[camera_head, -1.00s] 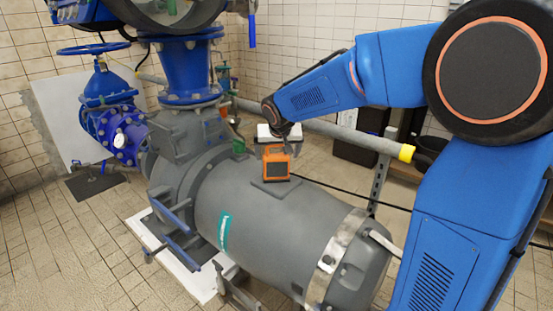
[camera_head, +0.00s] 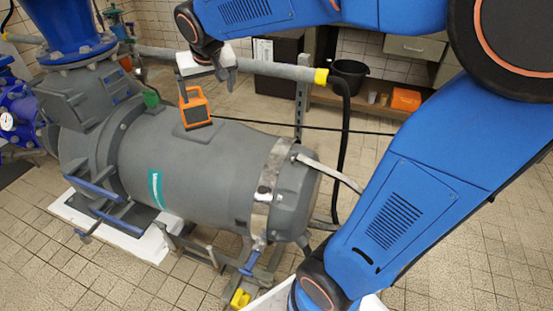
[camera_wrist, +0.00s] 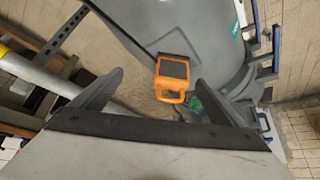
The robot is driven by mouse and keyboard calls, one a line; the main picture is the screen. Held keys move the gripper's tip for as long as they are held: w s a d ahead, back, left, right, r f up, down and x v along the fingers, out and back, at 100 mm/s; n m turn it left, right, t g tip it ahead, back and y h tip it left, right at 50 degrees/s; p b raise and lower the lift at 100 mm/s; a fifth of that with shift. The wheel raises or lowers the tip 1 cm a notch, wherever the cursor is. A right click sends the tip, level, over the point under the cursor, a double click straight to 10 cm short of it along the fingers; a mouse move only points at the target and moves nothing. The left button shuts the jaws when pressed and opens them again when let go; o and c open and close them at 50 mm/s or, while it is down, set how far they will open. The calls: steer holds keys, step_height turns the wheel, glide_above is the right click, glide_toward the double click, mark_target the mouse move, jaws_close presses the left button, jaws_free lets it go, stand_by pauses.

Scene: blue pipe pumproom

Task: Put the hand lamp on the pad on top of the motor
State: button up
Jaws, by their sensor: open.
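The orange hand lamp (camera_head: 195,109) with a dark front panel stands upright on the grey pad (camera_head: 190,134) on top of the grey motor (camera_head: 200,165). My gripper (camera_head: 206,76) is open just above and behind the lamp, apart from it as far as I can tell. In the wrist view the lamp (camera_wrist: 172,80) shows beyond the two spread fingers of my gripper (camera_wrist: 160,79), with nothing held between them. The lamp's handle points toward my gripper there. Part of the pad is hidden by the lamp.
A grey pipe with a yellow end (camera_head: 321,77) runs behind the motor, close to my gripper. A black bucket (camera_head: 349,78) and an orange box (camera_head: 405,99) lie further back. A green part (camera_head: 151,99) sits left of the lamp. Floor is clear at lower left.

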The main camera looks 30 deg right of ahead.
steer(key=s+d+f, duration=0.1)
steer(key=s+f, duration=0.2)
steer(key=s, duration=0.7)
steer(key=s+d+f+n+g, duration=0.1)
steer(key=s+d+f, duration=0.1)
steer(key=s, duration=0.8)
steer(key=s+d+f+y, duration=0.1)
steer(key=s+d+f, duration=0.1)
steer(key=s, duration=0.8)
steer(key=shift+f+n, duration=0.3)
steer(key=shift+f, duration=0.5)
